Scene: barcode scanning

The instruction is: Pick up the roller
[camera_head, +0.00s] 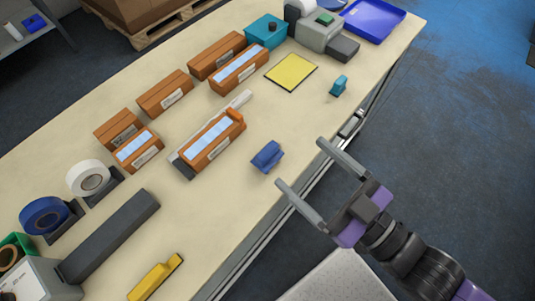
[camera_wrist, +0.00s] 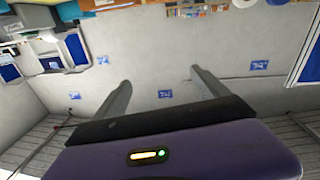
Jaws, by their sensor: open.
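I cannot tell for sure which thing is the roller. A small blue piece (camera_head: 267,157) with a raised block lies near the table's right edge in the head view. A smaller teal piece (camera_head: 339,85) stands farther back near the same edge. My gripper (camera_head: 301,162) is open and empty, its fingers apart and pointing to the upper left at the table's edge, to the right of the blue piece. In the wrist view the two fingers (camera_wrist: 160,77) show with nothing between them. The wrist view shows neither small piece clearly.
The pale table (camera_head: 225,190) holds several orange boxes (camera_head: 165,92), a yellow pad (camera_head: 291,71), a grey printer (camera_head: 320,33), a blue tray (camera_head: 373,18), tape rolls (camera_head: 90,178), a dark grey bar (camera_head: 110,235) and a yellow tool (camera_head: 155,278). Blue floor lies to the right.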

